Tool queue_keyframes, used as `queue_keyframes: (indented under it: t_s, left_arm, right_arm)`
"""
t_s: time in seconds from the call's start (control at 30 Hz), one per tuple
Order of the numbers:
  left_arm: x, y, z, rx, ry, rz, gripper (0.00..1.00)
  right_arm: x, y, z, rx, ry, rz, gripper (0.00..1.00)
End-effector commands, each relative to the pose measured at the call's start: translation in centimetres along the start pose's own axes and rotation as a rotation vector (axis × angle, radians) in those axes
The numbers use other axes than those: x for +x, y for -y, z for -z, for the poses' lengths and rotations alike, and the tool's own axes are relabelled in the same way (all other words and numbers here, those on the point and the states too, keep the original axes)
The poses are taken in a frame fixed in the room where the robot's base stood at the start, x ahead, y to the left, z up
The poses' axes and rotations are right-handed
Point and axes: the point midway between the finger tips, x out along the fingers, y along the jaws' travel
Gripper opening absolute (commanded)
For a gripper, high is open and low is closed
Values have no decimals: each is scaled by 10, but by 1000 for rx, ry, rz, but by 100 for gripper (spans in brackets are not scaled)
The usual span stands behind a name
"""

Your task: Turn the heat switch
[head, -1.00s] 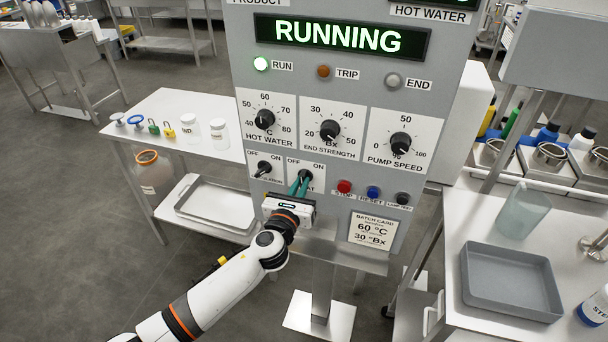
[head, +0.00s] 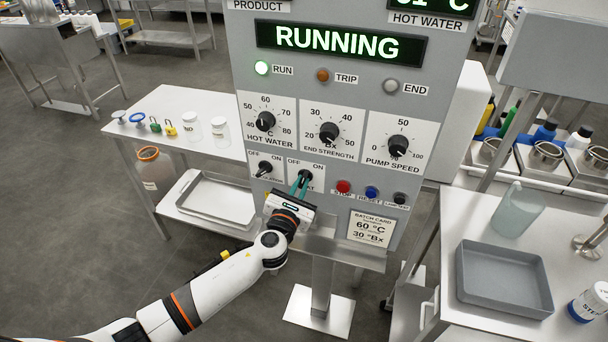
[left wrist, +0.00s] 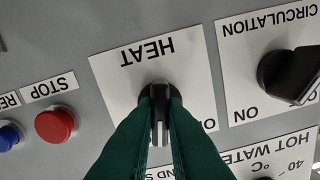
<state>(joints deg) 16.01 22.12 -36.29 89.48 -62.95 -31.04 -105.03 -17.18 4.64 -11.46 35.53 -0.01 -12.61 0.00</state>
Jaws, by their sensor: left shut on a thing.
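The heat switch is a black knob with a pale pointer line on the white HEAT plate (left wrist: 125,70) of the grey control panel. In the left wrist view, which shows the panel upside down, the knob (left wrist: 159,98) sits between my green fingertips. Its pointer line runs toward the bottom of that view, roughly toward the panel's top. My left gripper (head: 301,184) is shut on the knob, coming from below and in front. My right gripper is not in view.
The circulation switch (head: 264,167) is close to the left of the heat switch. The red stop button (head: 343,187) and blue reset button (head: 371,193) are to its right.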

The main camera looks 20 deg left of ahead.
Motion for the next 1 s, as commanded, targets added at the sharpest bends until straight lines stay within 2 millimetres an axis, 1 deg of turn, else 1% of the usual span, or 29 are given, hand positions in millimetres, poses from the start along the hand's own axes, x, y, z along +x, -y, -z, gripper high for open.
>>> queue_keyframes:
  t_s: [0.03,0.27,0.37,0.6,0.87,1.0]
  left_arm:
    - [0,1,2,27,2,0,0]
    - [0,0,-1,38,1,0,0]
    - [0,0,0,52,1,0,0]
    - [0,1,2,204,2,0,0]
    - [0,0,0,218,1,1,0]
    - [0,1,2,258,2,0,0]
  right_arm:
    - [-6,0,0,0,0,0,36]
    - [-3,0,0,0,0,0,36]
    - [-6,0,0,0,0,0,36]
    - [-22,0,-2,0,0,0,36]
    - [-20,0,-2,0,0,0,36]
    - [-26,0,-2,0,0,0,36]
